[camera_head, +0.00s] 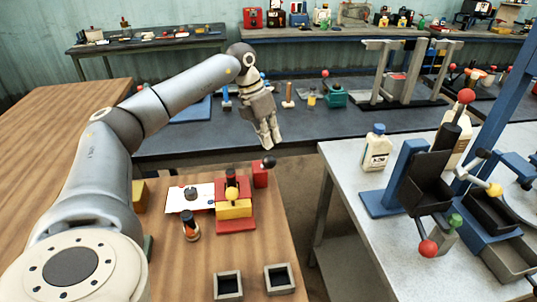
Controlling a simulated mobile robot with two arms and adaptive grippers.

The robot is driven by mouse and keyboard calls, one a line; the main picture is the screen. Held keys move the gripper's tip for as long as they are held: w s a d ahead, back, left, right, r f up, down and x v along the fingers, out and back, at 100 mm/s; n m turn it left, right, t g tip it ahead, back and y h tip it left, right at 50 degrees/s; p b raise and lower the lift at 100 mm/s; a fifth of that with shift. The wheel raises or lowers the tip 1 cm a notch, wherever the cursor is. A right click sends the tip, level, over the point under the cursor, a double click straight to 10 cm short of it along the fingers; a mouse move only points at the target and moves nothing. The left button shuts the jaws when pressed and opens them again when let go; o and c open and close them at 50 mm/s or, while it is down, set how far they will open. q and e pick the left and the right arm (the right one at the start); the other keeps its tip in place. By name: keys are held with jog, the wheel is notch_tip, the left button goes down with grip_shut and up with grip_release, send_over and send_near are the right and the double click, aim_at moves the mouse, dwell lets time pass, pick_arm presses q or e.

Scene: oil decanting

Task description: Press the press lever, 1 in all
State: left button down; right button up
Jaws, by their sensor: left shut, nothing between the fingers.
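My left gripper (268,141) hangs fingers down in the middle of the head view, with its fingers together and nothing held. It shows over the gap beyond the wooden table, above a black ball knob (268,162) in the picture. That knob sits on a small red block (260,177), beside a red and yellow device (234,208) with a dark upright part. The gripper appears apart from the knob; their distance in depth is hard to judge. I cannot tell for certain which part is the press lever. My right gripper is out of view.
A white plate (179,202) and a small dark bottle (190,229) are beside the device. Two open square trays (228,285) lie nearer. On the grey table at right stand a white bottle (376,150) and a blue machine with red knobs (428,249). A dark bench (180,142) lies behind.

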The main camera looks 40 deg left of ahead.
aim_at(267, 165)
pick_arm(q)
jog(key=shift+s+d+f, duration=0.2)
jog(key=shift+d+f, duration=0.05)
jog(key=shift+s+d+f, duration=0.15)
jog(key=shift+f, duration=0.05)
dwell(0.6)
jog(key=shift+s+d+f+b, duration=0.4)
jog(key=shift+d+f+b, duration=0.1)
jog(key=shift+f+b, duration=0.15)
dwell(0.7)
jog(key=shift+s+d+f+b, duration=0.4)
jog(key=shift+d+f+b, duration=0.1)
jog(key=shift+f+b, duration=0.05)
dwell(1.0)
jog(key=shift+s+d+f+b, duration=0.55)
jog(key=shift+d+f+b, duration=0.1)
jog(key=shift+f, duration=0.1)
jog(key=shift+s+d+f+b, duration=0.5)
jog(key=shift+d+f+b, duration=0.15)
jog(key=shift+f, duration=0.1)
dwell(2.6)
